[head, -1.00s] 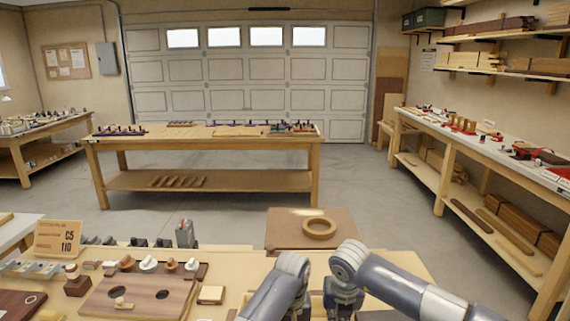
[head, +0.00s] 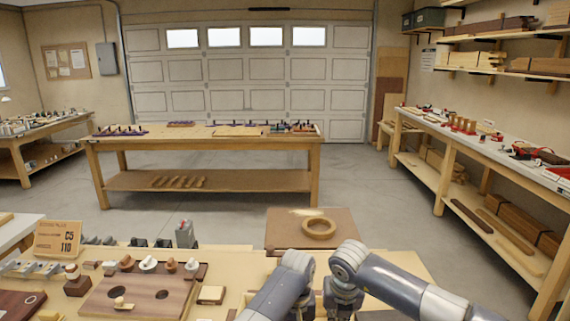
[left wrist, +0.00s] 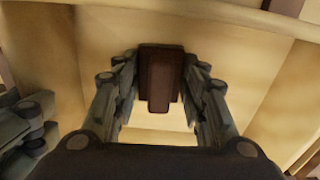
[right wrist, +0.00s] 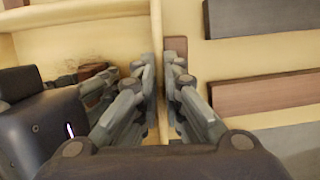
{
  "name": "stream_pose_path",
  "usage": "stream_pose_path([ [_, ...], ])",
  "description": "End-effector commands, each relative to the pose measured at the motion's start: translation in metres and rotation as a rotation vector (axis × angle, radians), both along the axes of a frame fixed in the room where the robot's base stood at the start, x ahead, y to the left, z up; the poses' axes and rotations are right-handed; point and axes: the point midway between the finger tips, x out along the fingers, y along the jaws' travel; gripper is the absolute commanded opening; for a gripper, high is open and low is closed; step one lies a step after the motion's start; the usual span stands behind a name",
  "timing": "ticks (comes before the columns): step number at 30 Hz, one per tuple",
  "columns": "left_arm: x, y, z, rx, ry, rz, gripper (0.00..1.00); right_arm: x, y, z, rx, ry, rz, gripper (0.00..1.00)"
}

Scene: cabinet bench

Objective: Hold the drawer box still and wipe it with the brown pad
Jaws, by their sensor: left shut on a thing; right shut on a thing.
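The brown pad (left wrist: 160,80) is a dark brown block with a raised grip. My left gripper (left wrist: 160,66) is shut on that grip, with the pad inside the pale wooden drawer box (left wrist: 235,55). In the right wrist view the box (right wrist: 80,35) fills the left side, with a dark smudge on its inside near the pad (right wrist: 100,72). My right gripper (right wrist: 161,65) is shut on the box's side wall, one finger on each side. In the head view my arms hide most of the box, and both fingertips are out of sight.
A brown board (head: 284,240) with a wooden ring (head: 319,228) lies beyond my grippers. To the left are a board with two dark holes (head: 140,297), small knobs and a sign (head: 58,238). Dark and brown strips (right wrist: 260,93) lie right of the box.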

Motion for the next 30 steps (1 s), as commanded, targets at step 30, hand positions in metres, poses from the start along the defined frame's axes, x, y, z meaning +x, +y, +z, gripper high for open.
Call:
stream_pose_path([
  [30, -0.001, 0.055, 0.0, 0.005, 0.005, 0.002, 0.09, -0.003, 0.0, -0.004, -0.002, 0.01, 0.002, 0.0],
])
